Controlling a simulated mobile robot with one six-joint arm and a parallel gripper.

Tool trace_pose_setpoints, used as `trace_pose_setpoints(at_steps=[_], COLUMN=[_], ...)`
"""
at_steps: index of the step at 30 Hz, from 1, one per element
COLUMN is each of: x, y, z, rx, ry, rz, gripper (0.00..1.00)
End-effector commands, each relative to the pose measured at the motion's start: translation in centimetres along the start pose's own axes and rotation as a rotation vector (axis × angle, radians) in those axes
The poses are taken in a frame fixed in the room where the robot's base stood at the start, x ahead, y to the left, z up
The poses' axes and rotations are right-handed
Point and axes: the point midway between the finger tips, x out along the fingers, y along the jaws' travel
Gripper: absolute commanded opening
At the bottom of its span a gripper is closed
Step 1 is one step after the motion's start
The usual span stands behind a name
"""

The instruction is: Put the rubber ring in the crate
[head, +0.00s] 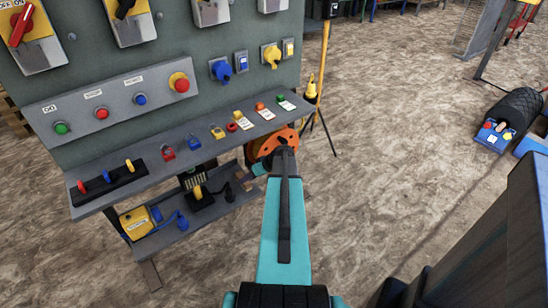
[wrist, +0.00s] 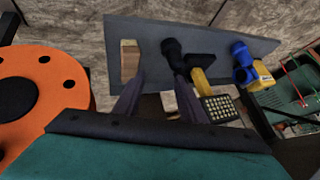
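I cannot pick out the rubber ring in either view. A small blue crate (head: 494,137) sits on the floor at the far right of the head view, with red and blue items in it. My gripper (wrist: 158,80) is open and empty in the wrist view, its two fingers apart. It points at the grey lower shelf (wrist: 220,33) of the control stand. A wooden block (wrist: 130,60) and a black object (wrist: 172,48) lie ahead of the fingers, beside a yellow handle (wrist: 202,82). In the head view my arm hides part of that area.
The control stand's upper shelf (head: 122,195) carries padlocks, tags and coloured pegs. A yellow box (head: 138,222) is on the lower shelf. An orange disc (wrist: 20,95) is close on the left of the wrist view. Open floor (head: 400,140) lies between stand and crate.

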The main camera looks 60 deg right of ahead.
Motion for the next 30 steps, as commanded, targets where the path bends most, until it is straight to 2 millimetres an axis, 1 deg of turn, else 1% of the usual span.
trace_pose_setpoints(at_steps=[1,6,8,9,11,12,15,22,25,30], x=[1.6,5.7,7.0,7.8,8.8,9.5,10.9,12.9,13.4,13.6], y=[-2.2,-8.1,-10.0,-11.3,-13.2,-14.5,-17.4,-23.5,-25.9,-29.3], z=[0.9,4.0,5.2,6.1,7.4,8.3,10.7,16.6,19.3,23.9], rx=[0.001,0.013,0.016,0.017,0.019,0.019,0.02,0.012,0.003,-0.018], ry=[-0.037,-0.161,-0.205,-0.235,-0.279,-0.309,-0.382,-0.55,-0.62,-0.734], rz=[-0.02,-0.061,-0.071,-0.076,-0.082,-0.086,-0.09,-0.076,-0.06,-0.021], gripper=[0.37,0.37,0.37,0.37,0.37,0.37,0.37,0.37,0.37,0.37])
